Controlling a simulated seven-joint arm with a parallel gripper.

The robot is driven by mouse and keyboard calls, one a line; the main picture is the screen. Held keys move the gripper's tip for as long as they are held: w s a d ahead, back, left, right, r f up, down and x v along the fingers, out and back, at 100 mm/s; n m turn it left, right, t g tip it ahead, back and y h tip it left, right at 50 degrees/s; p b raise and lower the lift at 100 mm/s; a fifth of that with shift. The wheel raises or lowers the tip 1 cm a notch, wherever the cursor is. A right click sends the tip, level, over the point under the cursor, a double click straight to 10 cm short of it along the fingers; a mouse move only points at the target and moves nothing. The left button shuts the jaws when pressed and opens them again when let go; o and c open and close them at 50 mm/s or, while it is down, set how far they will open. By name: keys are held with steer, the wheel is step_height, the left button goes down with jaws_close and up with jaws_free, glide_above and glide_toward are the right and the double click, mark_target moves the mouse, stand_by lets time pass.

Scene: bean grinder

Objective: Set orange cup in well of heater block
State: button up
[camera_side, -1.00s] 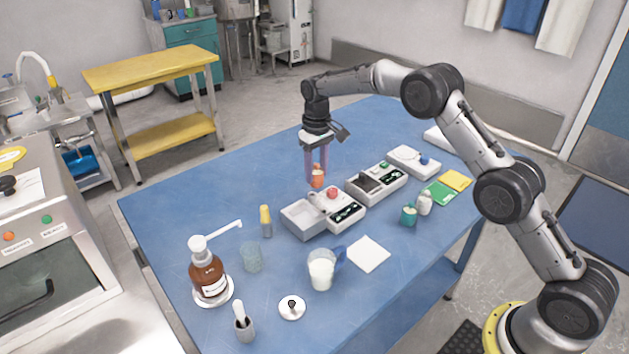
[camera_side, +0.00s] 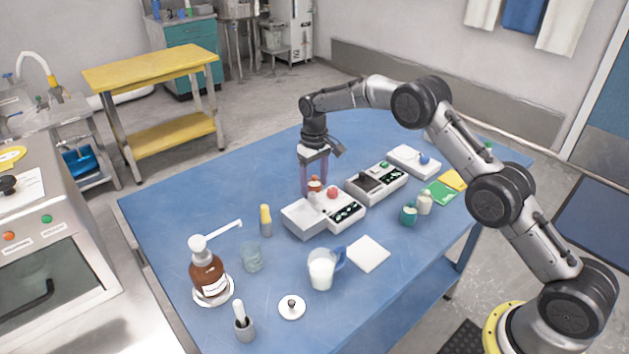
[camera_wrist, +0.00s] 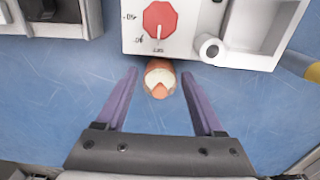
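The small orange cup (camera_side: 315,184) stands on the blue table behind the white unit with the red dial. In the wrist view the cup (camera_wrist: 160,80) shows a pale inside and lies between my fingertips. My gripper (camera_side: 313,178) points down and is lowered around the cup. Its purple fingers are apart in the wrist view (camera_wrist: 160,73), with a visible gap on each side of the cup. A unit with a dark recess (camera_side: 369,186) and the red-dial unit (camera_side: 345,213) with a pale recess are close by. I cannot tell which is the heater block.
A yellow-capped tube (camera_side: 266,222), a glass beaker (camera_side: 251,257), a brown pump bottle (camera_side: 207,273) and a milk jug (camera_side: 321,270) stand towards the front. Small bottles (camera_side: 424,203) are at the right. The table's left rear is clear.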

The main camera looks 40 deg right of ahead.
steer(key=shift+o, duration=0.2)
step_height(320, 180, up, 11)
steer(key=shift+f, duration=0.1)
steer(key=s+r+t, duration=0.1)
steer(key=s+r, duration=0.6)
steer(key=r, duration=0.4)
steer(key=s+r+t, duration=0.1)
steer(key=s+r, duration=0.2)
steer(key=s, duration=1)
steer(key=s+a+r+t, duration=0.1)
steer(key=s+r+t, duration=0.1)
steer(key=s, duration=1.1)
steer(key=shift+s+a+r, duration=0.2)
steer(key=shift+s+r, duration=0.15)
steer(key=shift+r, duration=0.25)
steer(key=shift+o, duration=0.5)
steer(key=s+f+t, duration=0.1)
steer(key=s+f, duration=0.4)
steer(key=s, duration=0.5)
steer(key=shift+f+t, duration=0.3)
steer(key=shift+f, duration=0.1)
